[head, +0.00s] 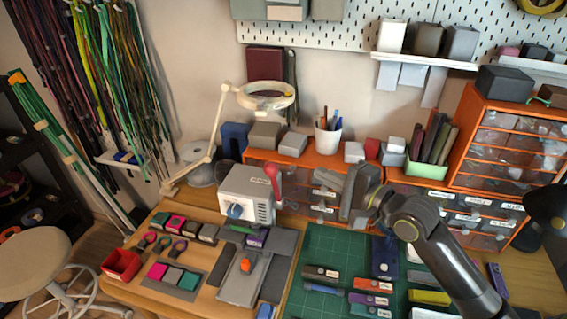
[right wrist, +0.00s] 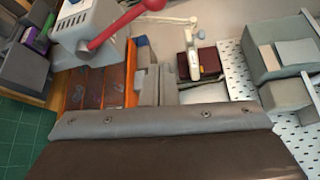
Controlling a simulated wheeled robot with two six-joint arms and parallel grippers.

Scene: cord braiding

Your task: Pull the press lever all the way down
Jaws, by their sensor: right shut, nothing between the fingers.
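The press (head: 247,195) is a pale grey box with a blue knob on its front, standing at the back of the wooden worktop. Its red lever (head: 272,174) rises at the press's right side, with a round red end at the top. In the right wrist view the lever (right wrist: 122,22) crosses the upper left, beside the press (right wrist: 88,35). My right gripper (head: 348,194) is shut and empty, held in the air to the right of the lever and apart from it. My left gripper is in neither view.
A jointed lamp (head: 266,96) arches above and behind the press. Orange drawers (head: 320,190) stand behind my right gripper, with a white pen cup (head: 328,138) on top. A green cutting mat (head: 330,243) with small coloured items lies in front. A red bin (head: 121,265) sits at the left.

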